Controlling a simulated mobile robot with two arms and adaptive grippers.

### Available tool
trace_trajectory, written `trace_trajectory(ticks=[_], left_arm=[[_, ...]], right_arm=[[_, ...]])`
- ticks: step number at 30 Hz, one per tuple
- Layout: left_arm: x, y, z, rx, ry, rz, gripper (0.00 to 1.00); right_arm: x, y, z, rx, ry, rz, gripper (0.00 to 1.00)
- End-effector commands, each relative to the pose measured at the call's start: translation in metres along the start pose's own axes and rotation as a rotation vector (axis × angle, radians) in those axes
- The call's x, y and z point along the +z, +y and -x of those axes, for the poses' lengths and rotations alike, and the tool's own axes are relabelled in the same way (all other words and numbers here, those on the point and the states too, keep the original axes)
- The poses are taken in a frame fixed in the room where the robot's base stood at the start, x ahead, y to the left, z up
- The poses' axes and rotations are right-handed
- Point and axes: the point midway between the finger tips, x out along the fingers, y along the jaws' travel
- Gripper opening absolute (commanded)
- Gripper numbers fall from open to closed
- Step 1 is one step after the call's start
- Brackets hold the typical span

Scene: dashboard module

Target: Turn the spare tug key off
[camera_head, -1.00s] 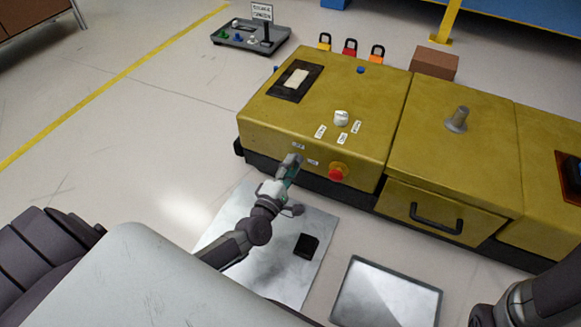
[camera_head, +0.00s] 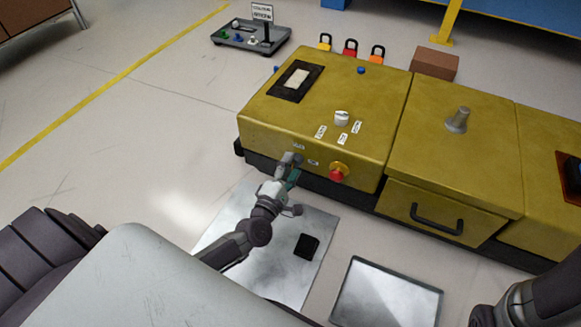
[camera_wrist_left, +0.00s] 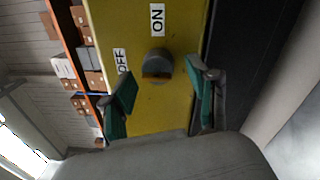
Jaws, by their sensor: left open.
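The key switch (camera_wrist_left: 157,66) is a dark round knob on the yellow front face, with its slot seen in the left wrist view. An ON label (camera_wrist_left: 157,19) and an OFF label (camera_wrist_left: 121,61) sit beside it. My left gripper (camera_wrist_left: 164,105) is open, its green-padded fingers on either side just short of the knob, apart from it. In the head view my left gripper (camera_head: 291,172) is at the front face of the yellow tug module (camera_head: 300,128) and partly covers the switch. My right gripper is out of view.
A red stop button (camera_head: 337,174) is right of the left gripper on the same face. A white rotary knob (camera_head: 341,117) is on top. A drawer with a black handle (camera_head: 436,219) is farther right. Metal plates (camera_head: 385,295) lie on the floor in front.

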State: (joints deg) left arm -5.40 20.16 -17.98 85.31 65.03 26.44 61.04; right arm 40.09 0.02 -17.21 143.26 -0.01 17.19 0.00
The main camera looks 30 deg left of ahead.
Motion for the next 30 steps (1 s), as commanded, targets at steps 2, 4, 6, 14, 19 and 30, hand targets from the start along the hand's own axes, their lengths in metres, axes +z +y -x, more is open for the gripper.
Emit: trace_trajectory(ticks=[2, 4, 6, 14, 19, 30], left_arm=[[0.000, 0.000, 0.000, 0.001, 0.000, 0.000, 0.60], [0.000, 0.000, 0.002, 0.000, 0.000, 0.000, 0.60], [0.000, 0.000, 0.008, -0.001, -0.001, 0.000, 0.60], [0.000, -0.001, 0.059, -0.004, 0.000, 0.000, 0.60], [-0.001, -0.001, 0.093, -0.003, 0.000, -0.002, 0.60], [0.000, 0.000, 0.120, 0.001, 0.000, 0.000, 0.60]], right_arm=[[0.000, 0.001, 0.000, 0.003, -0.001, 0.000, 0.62], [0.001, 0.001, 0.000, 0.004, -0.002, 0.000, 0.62], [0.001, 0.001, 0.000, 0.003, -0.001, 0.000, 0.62], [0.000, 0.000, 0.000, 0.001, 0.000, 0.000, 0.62], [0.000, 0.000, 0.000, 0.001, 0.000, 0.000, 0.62], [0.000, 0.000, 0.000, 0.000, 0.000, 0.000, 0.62]])
